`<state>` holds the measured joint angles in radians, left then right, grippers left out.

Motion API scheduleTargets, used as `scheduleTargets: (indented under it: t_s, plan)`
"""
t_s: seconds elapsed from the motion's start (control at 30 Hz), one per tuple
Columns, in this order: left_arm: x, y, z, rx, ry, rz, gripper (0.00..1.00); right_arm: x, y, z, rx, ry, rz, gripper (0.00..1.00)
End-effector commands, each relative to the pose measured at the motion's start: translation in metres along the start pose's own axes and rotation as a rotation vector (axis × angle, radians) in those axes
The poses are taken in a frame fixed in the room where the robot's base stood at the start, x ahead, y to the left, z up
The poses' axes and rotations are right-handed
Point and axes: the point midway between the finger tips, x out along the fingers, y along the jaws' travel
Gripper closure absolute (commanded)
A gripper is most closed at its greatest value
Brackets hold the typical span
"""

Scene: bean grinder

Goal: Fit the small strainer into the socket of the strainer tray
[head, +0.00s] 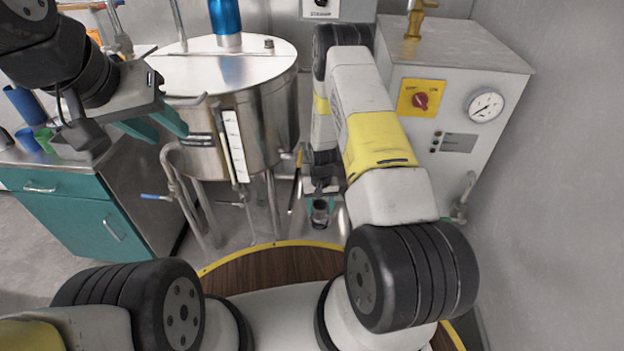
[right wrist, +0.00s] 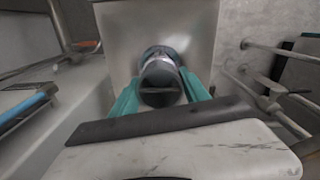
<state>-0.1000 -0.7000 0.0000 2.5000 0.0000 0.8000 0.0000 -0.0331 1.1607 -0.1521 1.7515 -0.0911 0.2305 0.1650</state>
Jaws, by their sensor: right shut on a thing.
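My right gripper (head: 320,208) hangs low at the centre of the head view, past the end of my right arm. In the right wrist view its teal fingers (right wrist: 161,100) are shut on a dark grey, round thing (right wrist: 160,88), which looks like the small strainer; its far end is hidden. It also shows small and dark in the head view (head: 320,214). A grey metal surface (right wrist: 120,38) lies behind it; I cannot tell whether this is the strainer tray, and no socket is clearly visible. My left gripper (head: 155,127) is open and empty at upper left, its teal fingers apart.
A steel tank (head: 265,110) on pipe legs stands at the back, with a blue cylinder (head: 225,15) on its lid. A machine with a gauge (head: 485,105) stands right. A teal cabinet (head: 65,215) is left, with blue (head: 24,105) and green (head: 46,140) cups on top.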

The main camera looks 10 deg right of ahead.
Motion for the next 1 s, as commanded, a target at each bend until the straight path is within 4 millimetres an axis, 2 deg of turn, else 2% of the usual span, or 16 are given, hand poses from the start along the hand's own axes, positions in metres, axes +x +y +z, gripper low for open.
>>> scheduleTargets:
  t_s: [0.23, 1.0]
  plan:
    - [0.0, 0.0, 0.0, 0.0, 0.0, 0.0, 0.64, 0.0079, -0.0001, -0.0005, 0.0, 0.002, 0.0, 0.95]
    - [0.0, 0.0, 0.0, 0.0, 0.0, 0.0, 0.64, 0.008, -0.0002, 0.0, 0.0, 0.001, 0.0, 0.95]
